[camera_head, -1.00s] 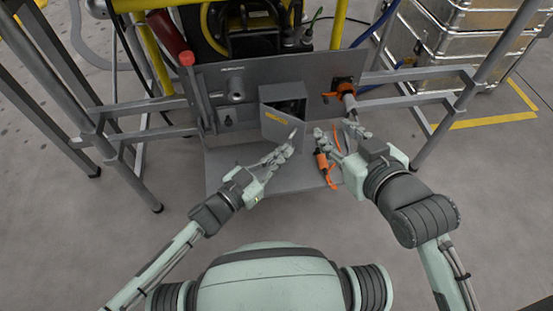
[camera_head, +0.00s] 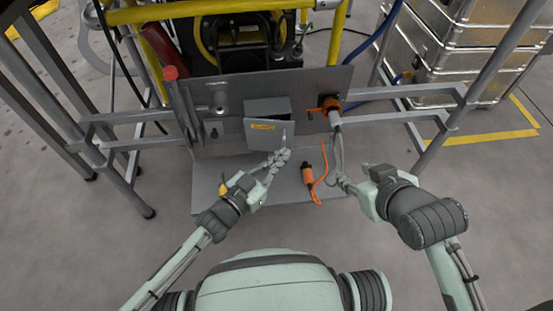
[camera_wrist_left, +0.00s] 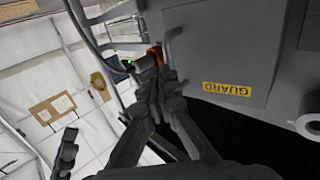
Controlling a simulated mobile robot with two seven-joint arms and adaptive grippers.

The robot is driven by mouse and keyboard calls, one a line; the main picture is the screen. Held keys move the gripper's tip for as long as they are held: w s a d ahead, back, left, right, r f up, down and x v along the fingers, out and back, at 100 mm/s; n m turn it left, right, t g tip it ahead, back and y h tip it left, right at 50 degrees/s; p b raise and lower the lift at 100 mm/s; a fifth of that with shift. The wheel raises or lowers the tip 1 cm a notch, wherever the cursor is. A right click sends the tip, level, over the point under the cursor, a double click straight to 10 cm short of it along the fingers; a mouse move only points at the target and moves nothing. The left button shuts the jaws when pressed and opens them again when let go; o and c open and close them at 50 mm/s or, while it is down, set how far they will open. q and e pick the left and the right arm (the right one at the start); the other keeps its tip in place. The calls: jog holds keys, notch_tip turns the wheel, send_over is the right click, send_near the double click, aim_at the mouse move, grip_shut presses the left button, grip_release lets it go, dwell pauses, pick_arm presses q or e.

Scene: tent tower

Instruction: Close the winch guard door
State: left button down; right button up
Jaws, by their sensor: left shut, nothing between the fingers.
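The grey winch guard door (camera_head: 256,137) carries a yellow label and lies across the front of the grey guard box (camera_head: 268,105). I cannot tell whether a small gap is left at its edge. The door also shows in the left wrist view (camera_wrist_left: 215,55), with its "GUARD" label and a bar handle. My left gripper (camera_head: 283,155) is shut and empty, just in front of the door's lower right part. It also shows in the left wrist view (camera_wrist_left: 158,84), close to the handle. My right gripper (camera_head: 344,181) is at the shelf's right edge, off the door; its fingers are too small to read.
An orange connector (camera_head: 308,183) with an orange strap lies on the grey shelf (camera_head: 230,180). Another orange connector (camera_head: 330,106) with a hanging cable is on the panel right of the box. A red-topped lever (camera_head: 170,73) stands left. Metal cases (camera_head: 455,60) are stacked back right.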

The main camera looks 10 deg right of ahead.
pick_arm(q)
jog(key=shift+x, duration=1.25)
jog(key=shift+w, duration=0.15)
